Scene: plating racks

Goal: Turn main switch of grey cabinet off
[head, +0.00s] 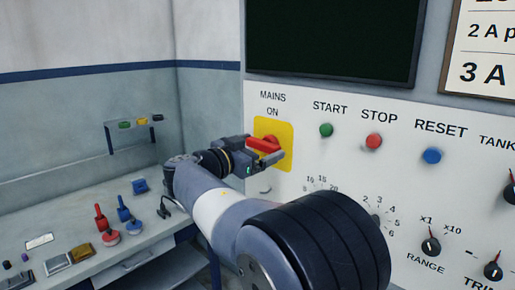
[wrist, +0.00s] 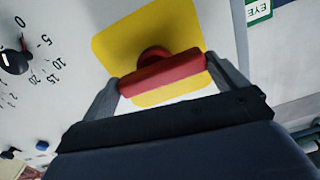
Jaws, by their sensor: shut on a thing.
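The main switch is a red handle (head: 265,145) on a yellow plate (head: 286,133), set in the grey cabinet's front panel (head: 330,160) under the words MAINS and ON. My gripper (head: 268,150) is at the switch, with its fingers at the handle. In the wrist view the red handle (wrist: 162,73) lies between the two fingertips, one at each end, and my gripper (wrist: 163,80) is shut on it. The yellow plate (wrist: 115,45) shows behind it. The handle looks slightly tilted in the head view. The lower part of the plate is partly hidden by my gripper.
Right of the switch are a green START button (head: 326,130), a red STOP button (head: 374,141) and a blue RESET button (head: 432,156). Knobs such as the RANGE knob (head: 431,247) sit below. A bench (head: 140,255) with small coloured items stands at the left.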

